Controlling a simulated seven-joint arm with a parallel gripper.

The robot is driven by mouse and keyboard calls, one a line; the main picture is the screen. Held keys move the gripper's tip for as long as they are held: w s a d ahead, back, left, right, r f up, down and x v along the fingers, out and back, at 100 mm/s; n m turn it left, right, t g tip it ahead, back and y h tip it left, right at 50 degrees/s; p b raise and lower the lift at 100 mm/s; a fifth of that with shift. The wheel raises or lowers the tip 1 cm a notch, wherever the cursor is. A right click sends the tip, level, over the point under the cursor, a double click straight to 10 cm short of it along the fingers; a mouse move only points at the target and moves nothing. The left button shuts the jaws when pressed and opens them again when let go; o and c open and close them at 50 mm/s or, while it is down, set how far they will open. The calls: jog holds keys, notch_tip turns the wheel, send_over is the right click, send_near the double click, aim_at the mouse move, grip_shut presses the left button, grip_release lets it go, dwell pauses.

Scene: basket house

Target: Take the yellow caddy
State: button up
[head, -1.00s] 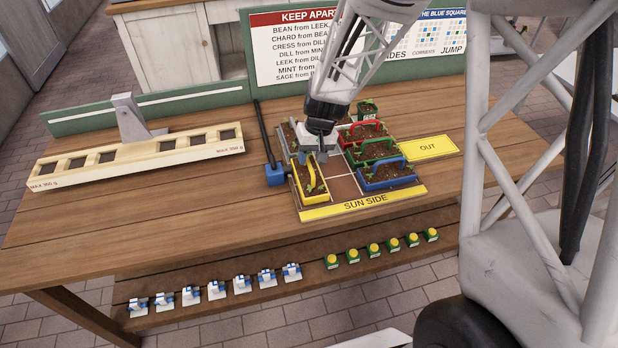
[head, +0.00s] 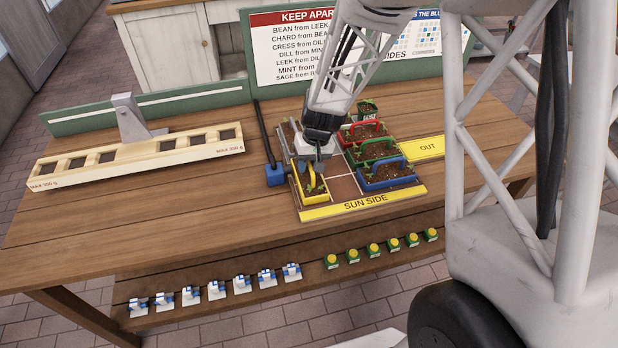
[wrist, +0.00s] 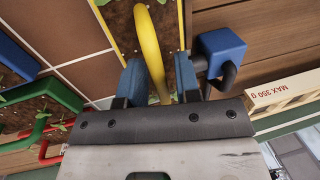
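The yellow caddy (head: 308,190) stands at the near left corner of the tiled tray (head: 345,187), filled with soil and small green sprouts. Its yellow arched handle shows in the wrist view (wrist: 152,50). My gripper (head: 311,168) points down over the caddy. In the wrist view its two blue fingers (wrist: 158,78) stand apart, one on each side of the handle, with visible gaps. The fingertips are not clear in the head view.
Red (head: 363,130), green (head: 372,150) and blue (head: 388,177) caddies stand at the tray's right. A blue block (head: 276,175) with a dark upright handle stands close left of the yellow caddy. The long cream balance beam (head: 135,158) lies farther left. The yellow OUT panel (head: 426,148) is at right.

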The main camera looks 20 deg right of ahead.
aim_at(309, 162)
grip_shut()
jog(key=shift+r, duration=0.1)
jog(key=shift+r, duration=0.8)
notch_tip(309, 162, up, 2)
jog(key=shift+r, duration=0.1)
jog(key=s+r, duration=0.1)
jog(key=s, duration=1.5)
jog(key=shift+d, duration=0.1)
